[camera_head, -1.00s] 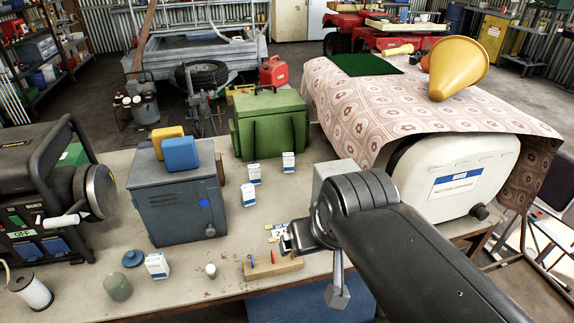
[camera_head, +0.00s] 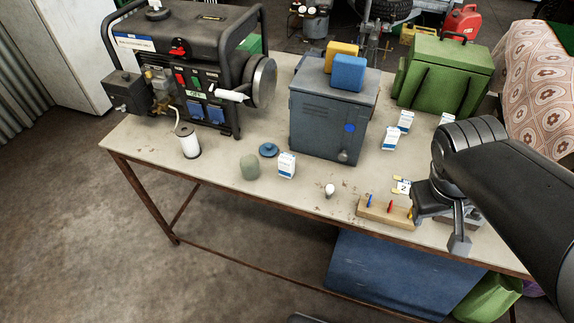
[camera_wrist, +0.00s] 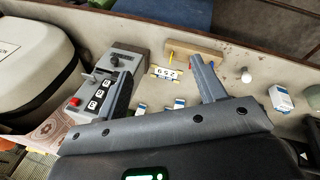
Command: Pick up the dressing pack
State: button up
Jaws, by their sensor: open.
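Several small white-and-blue cartons stand on the bench; one (camera_head: 287,165) is near the front, others (camera_head: 389,137) are beside the grey cabinet. A squat olive-green object (camera_head: 250,166) stands left of the front carton. The labels are too small to tell which thing is the dressing pack. My gripper (camera_head: 438,225) is over the bench's front right edge, right of a wooden block, apart from the cartons. In the wrist view my gripper (camera_wrist: 162,85) is open with its fingers wide apart and nothing held. A carton (camera_wrist: 281,98) shows right of the fingers.
A grey cabinet (camera_head: 328,120) with yellow and blue packs on top, a generator (camera_head: 190,70) and a green case (camera_head: 440,75) stand on the bench. The wooden block (camera_head: 385,209) holds small coloured pegs. A white knob-like item (camera_head: 330,190) is nearby.

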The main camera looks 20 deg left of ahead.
jog(key=w+a+f+n+h, duration=0.4)
jog(key=w+f+n+h, duration=0.1)
jog(key=w+n, duration=0.15)
jog(key=n+t+y, duration=0.6)
jog(key=n+t, duration=0.9)
jog(key=n, duration=0.9)
send_near(289, 156)
jog(key=shift+w+d+f, duration=0.1)
jog(key=shift+w+f, duration=0.05)
jog(key=shift+f, duration=0.45)
jog(key=shift+w+f, duration=0.2)
jog(key=shift+f, duration=0.4)
jog(key=shift+w, duration=0.2)
jog(key=w, duration=1)
jog(key=shift+w+d, duration=0.15)
jog(key=shift+d, duration=0.05)
jog(key=c, duration=1)
jog(key=shift+c, duration=0.2)
jog(key=shift+r, duration=0.2)
